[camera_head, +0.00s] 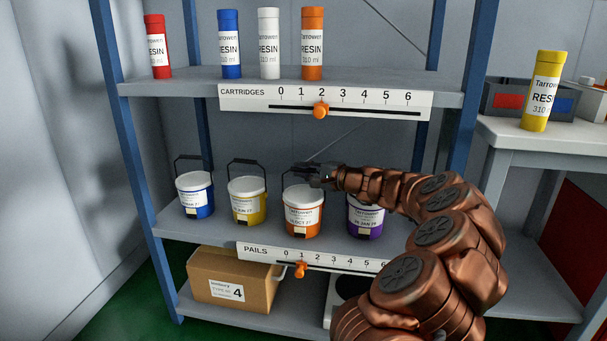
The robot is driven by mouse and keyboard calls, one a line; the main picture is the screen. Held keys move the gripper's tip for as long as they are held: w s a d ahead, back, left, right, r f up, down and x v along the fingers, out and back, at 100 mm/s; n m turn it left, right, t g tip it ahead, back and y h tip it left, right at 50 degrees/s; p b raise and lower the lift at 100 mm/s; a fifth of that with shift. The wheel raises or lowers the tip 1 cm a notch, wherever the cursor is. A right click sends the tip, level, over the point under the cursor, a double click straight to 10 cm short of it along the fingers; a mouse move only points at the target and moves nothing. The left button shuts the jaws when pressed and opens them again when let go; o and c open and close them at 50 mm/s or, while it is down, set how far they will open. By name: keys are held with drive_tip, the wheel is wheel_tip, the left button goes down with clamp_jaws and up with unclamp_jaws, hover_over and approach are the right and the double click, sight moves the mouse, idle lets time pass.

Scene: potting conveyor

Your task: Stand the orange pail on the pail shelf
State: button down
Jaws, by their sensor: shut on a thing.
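The orange pail (302,218) is upright at the pail shelf (220,232), between the yellow pail (247,205) and the purple pail (366,222). It has a white lid and a white label. My gripper (304,172) is at the top of the orange pail, shut on its handle, which my fingers partly hide. The pail's base appears at shelf level; I cannot tell whether it bears fully on the shelf. A blue pail (196,199) stands at the far left of the row.
Red, blue, white and orange cartridges stand on the upper shelf (185,84). A slider strip (254,251) runs along the pail shelf's front. A cardboard box (232,281) is below. A yellow cartridge (543,92) stands on the right table (500,133). My arm hides the shelf's right part.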

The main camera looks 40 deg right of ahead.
drive_tip(key=c, duration=1.2)
unclamp_jaws()
drive_tip(key=shift+o, duration=0.2)
drive_tip(key=shift+r, duration=0.15)
drive_tip(key=s+d+r+p, duration=0.1)
drive_tip(key=s+p, duration=0.2)
drive_tip(key=s, duration=0.9)
drive_tip(key=shift+d+p, duration=0.3)
drive_tip(key=shift+p, duration=0.1)
drive_tip(key=shift+w+a, duration=0.1)
